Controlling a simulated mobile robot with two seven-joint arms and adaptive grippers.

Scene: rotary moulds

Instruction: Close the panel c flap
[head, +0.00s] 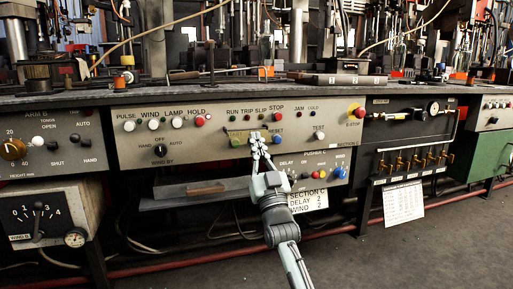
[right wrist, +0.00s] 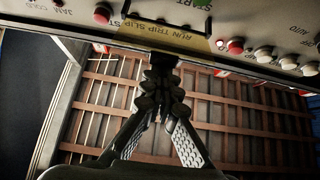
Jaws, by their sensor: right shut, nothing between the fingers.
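Panel C (head: 200,142) is the cream control panel in the middle of the head view. A small yellowish flap (head: 236,131) sits by the green button under the RUN TRIP SLIP labels. In the right wrist view the flap (right wrist: 165,36) shows as a tan see-through strip beside a dark wire frame and the green button. I cannot tell its exact angle. My right gripper (head: 256,139) is in front of the panel, just right of the green button. In the right wrist view its fingers (right wrist: 163,76) are together and empty, close to the flap; contact is unclear. My left gripper is out of view.
A red STOP button (head: 277,118) and a blue button (head: 276,139) are close to the gripper. A lower panel (head: 318,162) with coloured buttons and a hanging section card (head: 308,200) are beneath. The dark bench edge (head: 230,95) runs above. Open floor lies in front.

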